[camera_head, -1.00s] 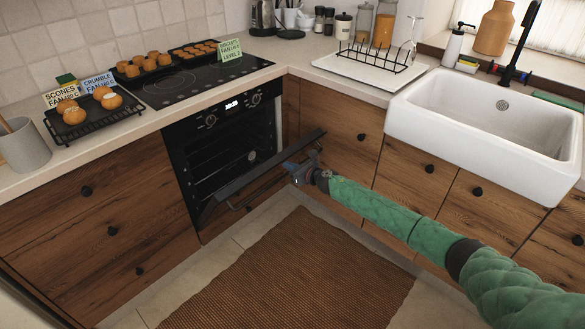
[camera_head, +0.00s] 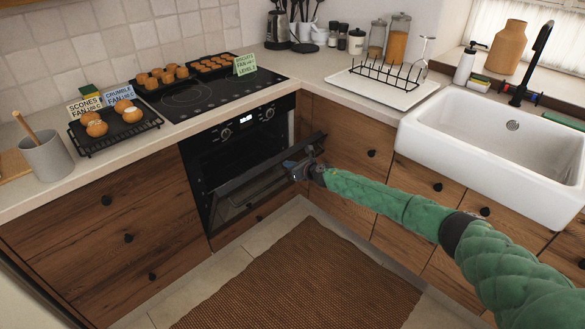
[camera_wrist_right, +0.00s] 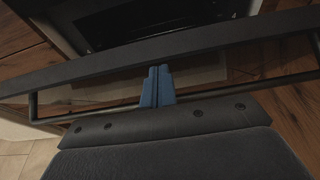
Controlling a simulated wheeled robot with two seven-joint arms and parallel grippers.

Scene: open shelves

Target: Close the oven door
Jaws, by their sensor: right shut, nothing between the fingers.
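The black oven (camera_head: 240,135) is built in under the hob. Its door (camera_head: 262,168) is hinged at the bottom and stands partly open, tilted out from the top, with part of the dark cavity showing above it. My right gripper (camera_head: 297,168) is at the outer side of the door, near the right end of its upper edge. In the right wrist view its blue fingers (camera_wrist_right: 157,84) are together and empty, pointing at the door's upper edge (camera_wrist_right: 215,42) and overlapping the handle bar (camera_wrist_right: 215,91). I cannot tell whether they touch it. My left gripper is not in view.
Wooden drawers (camera_head: 110,225) lie left of the oven and wooden cupboard fronts (camera_head: 345,130) right of it. A brown rug (camera_head: 310,275) covers the floor in front. Trays of baked goods (camera_head: 115,128) stand on the counter above, and a white sink (camera_head: 490,165) is at the right.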

